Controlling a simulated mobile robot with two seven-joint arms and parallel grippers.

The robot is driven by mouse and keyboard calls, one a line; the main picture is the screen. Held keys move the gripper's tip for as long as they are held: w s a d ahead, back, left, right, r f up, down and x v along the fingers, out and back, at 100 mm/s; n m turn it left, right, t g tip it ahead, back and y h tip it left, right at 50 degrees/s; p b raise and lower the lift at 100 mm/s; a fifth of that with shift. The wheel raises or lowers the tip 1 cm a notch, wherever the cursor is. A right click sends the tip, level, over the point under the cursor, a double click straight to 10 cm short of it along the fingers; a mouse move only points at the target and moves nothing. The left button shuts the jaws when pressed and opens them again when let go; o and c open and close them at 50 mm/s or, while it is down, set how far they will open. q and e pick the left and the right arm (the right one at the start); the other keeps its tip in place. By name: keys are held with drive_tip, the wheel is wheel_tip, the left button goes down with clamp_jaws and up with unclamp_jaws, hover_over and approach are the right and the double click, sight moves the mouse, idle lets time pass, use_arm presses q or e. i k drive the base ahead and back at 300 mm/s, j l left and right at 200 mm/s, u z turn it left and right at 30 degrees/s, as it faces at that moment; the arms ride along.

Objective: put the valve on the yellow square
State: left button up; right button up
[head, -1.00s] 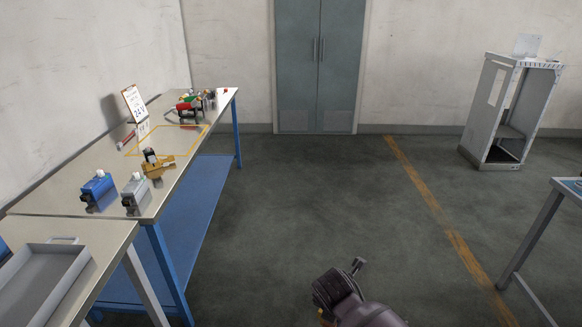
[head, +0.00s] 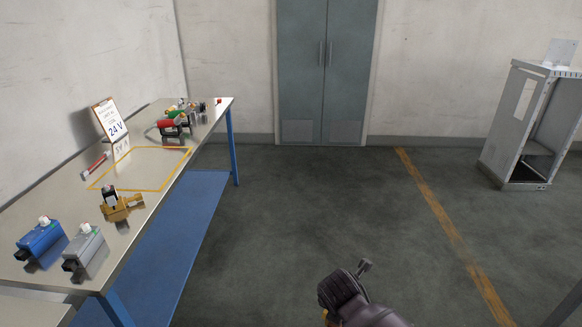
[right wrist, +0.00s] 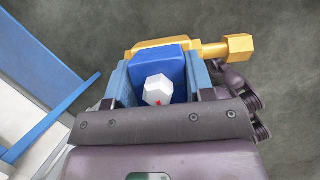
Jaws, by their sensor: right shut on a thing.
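The yellow square (head: 150,170) is an outline on the steel bench top, left in the head view; its inside looks bare. My right gripper (right wrist: 160,82) is shut on a valve (right wrist: 172,62) with a blue block, a white cap with a red mark, and a brass body whose hex-ended stub points right. In the head view my right arm is low in the middle, over the floor, to the right of the bench. Its fingers are hidden there; a bit of yellow shows at the bottom edge. My left gripper is not in view.
On the bench (head: 190,172), a brass and black part (head: 118,204) stands just in front of the square. A blue unit (head: 40,241) and a grey unit (head: 86,252) are nearer. A 24 V sign (head: 110,121) and red-green parts (head: 174,124) are behind. The floor is clear.

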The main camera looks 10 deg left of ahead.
sight(144, 166)
drive_tip(key=i, duration=1.6)
drive_tip(key=i+l+u, duration=0.1)
drive_tip(key=i, duration=1.5)
drive_tip(key=i+u, duration=0.1)
drive_tip(key=u, duration=3)
